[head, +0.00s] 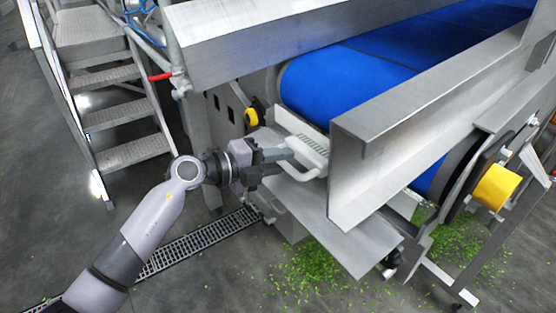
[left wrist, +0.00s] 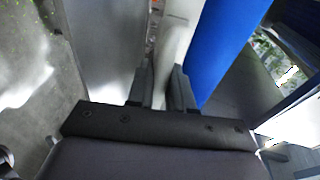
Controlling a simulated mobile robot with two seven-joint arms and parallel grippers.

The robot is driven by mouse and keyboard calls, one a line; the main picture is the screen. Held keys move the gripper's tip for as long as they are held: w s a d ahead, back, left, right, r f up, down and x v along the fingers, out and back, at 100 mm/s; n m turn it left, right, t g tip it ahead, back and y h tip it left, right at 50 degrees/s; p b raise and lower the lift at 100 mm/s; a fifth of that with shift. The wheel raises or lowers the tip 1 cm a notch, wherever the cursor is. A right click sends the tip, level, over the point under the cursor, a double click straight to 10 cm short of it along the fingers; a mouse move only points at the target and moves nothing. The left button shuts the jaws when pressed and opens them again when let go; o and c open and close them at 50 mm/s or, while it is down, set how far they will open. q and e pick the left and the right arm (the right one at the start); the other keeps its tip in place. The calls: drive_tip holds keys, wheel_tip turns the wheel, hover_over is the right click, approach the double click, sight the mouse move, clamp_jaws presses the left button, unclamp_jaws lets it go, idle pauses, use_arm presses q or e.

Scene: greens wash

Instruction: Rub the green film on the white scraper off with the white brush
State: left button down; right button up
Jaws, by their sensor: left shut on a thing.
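The white brush (head: 311,150) is at the lower end of the blue belt, with its looped handle towards my left gripper (head: 286,160). The left gripper is shut on the brush handle; in the left wrist view the pale handle (left wrist: 175,42) runs up from between the fingers (left wrist: 161,90). The white scraper (head: 290,119) is a pale strip along the belt's lower end, partly hidden behind the brush. I cannot tell whether the brush touches it. No green film can be made out on its visible part. My right gripper is not in view.
The blue belt (head: 345,82) runs between steel side walls, one (head: 385,140) close right of the brush. A steel sheet (head: 350,235) lies below the gripper. Green scraps (head: 315,270) litter the floor. Metal steps (head: 120,115) stand at left.

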use_arm(q)
drive_tip(key=shift+w+d, duration=0.4)
drive_tip(key=shift+d, duration=0.2)
